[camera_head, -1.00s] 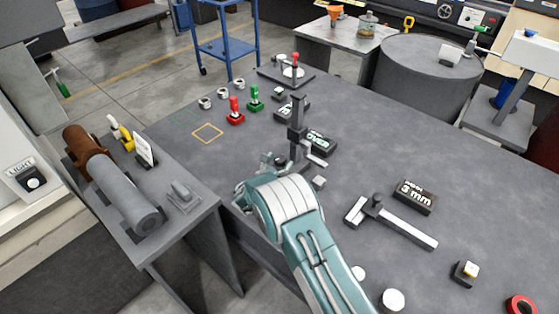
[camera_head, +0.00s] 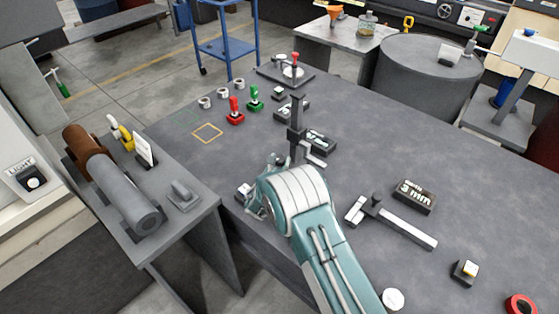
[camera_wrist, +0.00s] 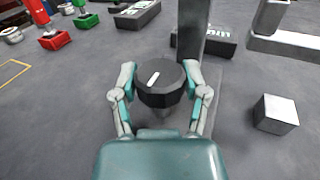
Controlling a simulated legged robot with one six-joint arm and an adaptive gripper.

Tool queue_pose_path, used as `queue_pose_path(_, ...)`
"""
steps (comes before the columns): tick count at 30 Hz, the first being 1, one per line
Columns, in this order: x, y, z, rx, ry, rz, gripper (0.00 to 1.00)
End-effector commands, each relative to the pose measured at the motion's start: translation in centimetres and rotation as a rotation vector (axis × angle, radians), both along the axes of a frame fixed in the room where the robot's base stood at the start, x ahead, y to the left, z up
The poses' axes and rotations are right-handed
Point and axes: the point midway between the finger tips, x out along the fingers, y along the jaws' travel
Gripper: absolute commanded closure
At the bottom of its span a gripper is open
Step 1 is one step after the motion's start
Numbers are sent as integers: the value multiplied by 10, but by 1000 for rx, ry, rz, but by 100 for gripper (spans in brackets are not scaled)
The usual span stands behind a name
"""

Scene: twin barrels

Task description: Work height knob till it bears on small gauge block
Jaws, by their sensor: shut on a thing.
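The height gauge's dark column (camera_head: 297,125) stands on the bench, with its light-tipped measuring arm (camera_head: 314,156) reaching right. In the wrist view, the black knob (camera_wrist: 160,88) with a slanted white mark sits between both fingers of my gripper (camera_wrist: 160,78), which is shut on it. The column's lower part (camera_wrist: 192,32) rises behind the knob. The small grey gauge block (camera_wrist: 276,114) lies on the bench to the right. The measuring arm (camera_wrist: 285,43) shows above it in the picture, with bench visible between them; I cannot tell the height gap. My arm hides the block and knob in the head view.
A dark block marked 3 mm (camera_head: 414,196) and a T-shaped tool (camera_head: 395,222) lie to the right. Red (camera_head: 235,115) and green (camera_head: 254,103) clamps stand at the back left. A side stand (camera_head: 180,205) is left of the bench.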

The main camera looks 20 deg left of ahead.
Motion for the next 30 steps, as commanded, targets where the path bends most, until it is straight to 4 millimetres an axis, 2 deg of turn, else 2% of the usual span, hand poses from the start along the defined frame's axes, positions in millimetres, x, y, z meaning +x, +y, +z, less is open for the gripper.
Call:
queue_pose_path(15,1,1,1,1,-3,289,89)
queue_pose_path(30,1,2,2,2,-5,331,90)
